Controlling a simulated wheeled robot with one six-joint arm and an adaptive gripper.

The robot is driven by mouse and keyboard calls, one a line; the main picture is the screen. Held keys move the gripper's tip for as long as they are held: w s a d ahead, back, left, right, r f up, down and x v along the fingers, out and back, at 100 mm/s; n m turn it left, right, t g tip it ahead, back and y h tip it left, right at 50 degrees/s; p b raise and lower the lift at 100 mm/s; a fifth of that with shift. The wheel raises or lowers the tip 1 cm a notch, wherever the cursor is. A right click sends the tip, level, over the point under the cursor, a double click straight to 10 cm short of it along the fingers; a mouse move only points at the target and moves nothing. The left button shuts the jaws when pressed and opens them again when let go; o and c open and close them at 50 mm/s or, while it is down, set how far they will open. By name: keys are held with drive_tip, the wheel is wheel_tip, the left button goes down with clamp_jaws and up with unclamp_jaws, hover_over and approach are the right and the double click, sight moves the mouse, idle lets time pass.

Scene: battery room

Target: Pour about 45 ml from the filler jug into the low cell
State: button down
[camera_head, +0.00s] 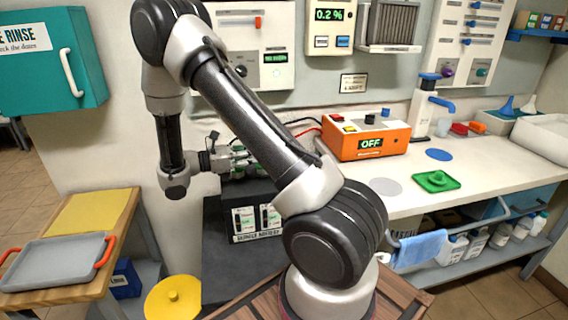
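My gripper (226,159) is in the middle left of the view, over the back of the dark battery box (217,220). Its fingers overlap pale and green parts on top of the box, so I cannot tell whether they are open or shut, or whether they hold anything. The box has white level windows (245,218) with dark and green marks on its front. My arm hides the box's right side and part of its top. I cannot pick out the low cell. No filler jug can be made out with certainty.
A grey tray (57,262) with orange handles is at left. A teal cabinet (85,60) juts out above. The bench front is mostly clear.

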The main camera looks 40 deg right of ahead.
drive_tip(key=w+a+r+n+t+h, duration=0.1)
drive_tip(key=w+n+t, duration=0.1)
drive_tip(key=w+t, duration=0.2)
drive_tip(key=shift+w+a+n, duration=0.3)
drive_tip(key=shift+w+a, duration=0.1)
drive_tip(key=shift+w, duration=0.6)
drive_tip(key=shift+s+a+r, duration=0.1)
drive_tip(key=shift+a, duration=0.05)
drive_tip(key=s+d+r+m+y+p, duration=0.1)
drive_tip(key=d+r+y+p, duration=0.2)
drive_tip(key=d+y, duration=0.3)
drive_tip(key=shift+d+r+t+y, duration=0.4)
drive_tip(key=shift+r+y, duration=0.3)
drive_tip(key=shift+y, duration=1.2)
drive_tip(key=shift+d+y, duration=0.15)
drive_tip(key=shift+y, duration=0.15)
drive_tip(key=shift+s+d+f+y+p, duration=0.1)
drive_tip(key=shift+d+y+p, duration=0.35)
drive_tip(key=shift+p, duration=0.7)
drive_tip(key=shift+d+f+y+p, duration=0.1)
drive_tip(key=shift+y+p, duration=0.55)
drive_tip(key=shift+p, duration=0.5)
drive_tip(key=shift+a, duration=0.15)
